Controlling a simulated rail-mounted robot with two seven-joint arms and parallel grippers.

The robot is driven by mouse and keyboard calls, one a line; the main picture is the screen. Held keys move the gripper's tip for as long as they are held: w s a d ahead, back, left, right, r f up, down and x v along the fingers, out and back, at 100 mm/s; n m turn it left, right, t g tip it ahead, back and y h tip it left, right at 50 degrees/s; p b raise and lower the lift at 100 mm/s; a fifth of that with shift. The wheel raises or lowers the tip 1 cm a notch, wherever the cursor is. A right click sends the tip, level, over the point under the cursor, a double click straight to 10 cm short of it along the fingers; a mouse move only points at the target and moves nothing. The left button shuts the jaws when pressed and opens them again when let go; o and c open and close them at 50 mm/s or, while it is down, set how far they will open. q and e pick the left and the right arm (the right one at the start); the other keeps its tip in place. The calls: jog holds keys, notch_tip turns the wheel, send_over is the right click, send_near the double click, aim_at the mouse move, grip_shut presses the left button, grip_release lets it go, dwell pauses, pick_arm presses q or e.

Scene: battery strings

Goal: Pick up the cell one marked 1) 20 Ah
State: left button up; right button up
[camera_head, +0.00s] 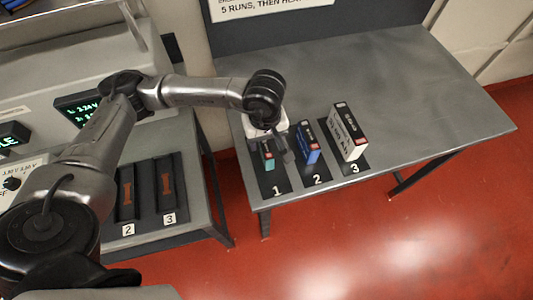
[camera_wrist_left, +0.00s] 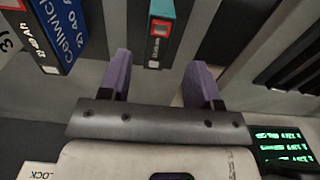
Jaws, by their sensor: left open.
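The teal cell (camera_head: 268,157) stands on the black mat marked 1 (camera_head: 273,182) on the grey table. In the head view it is partly hidden by my left gripper (camera_head: 276,143), which is right over it. In the left wrist view, the teal cell (camera_wrist_left: 160,38) with its red-framed label shows in line with the gap between the two purple fingers of my left gripper (camera_wrist_left: 159,72). The fingers are apart, with a gap on each side of the cell. Whether the fingertips reach down beside it I cannot tell. My right gripper is in neither view.
A blue cell (camera_head: 308,144) stands on mat 2, close to the right of my left gripper. A larger white cell (camera_head: 348,134) stands on mat 3. The table (camera_head: 430,90) is clear to the right. A bench with black slots (camera_head: 168,184) is at left.

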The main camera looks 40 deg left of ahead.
aim_at(267, 148)
pick_arm(q)
jog(key=shift+w+d+f+b, duration=0.1)
jog(key=shift+f+b, duration=0.1)
jog(key=shift+f, duration=1.5)
jog(key=shift+w+d+f+b, duration=0.1)
jog(key=shift+f+b, duration=0.1)
jog(key=shift+f, duration=1.5)
jog(key=shift+c, duration=0.4)
grip_shut()
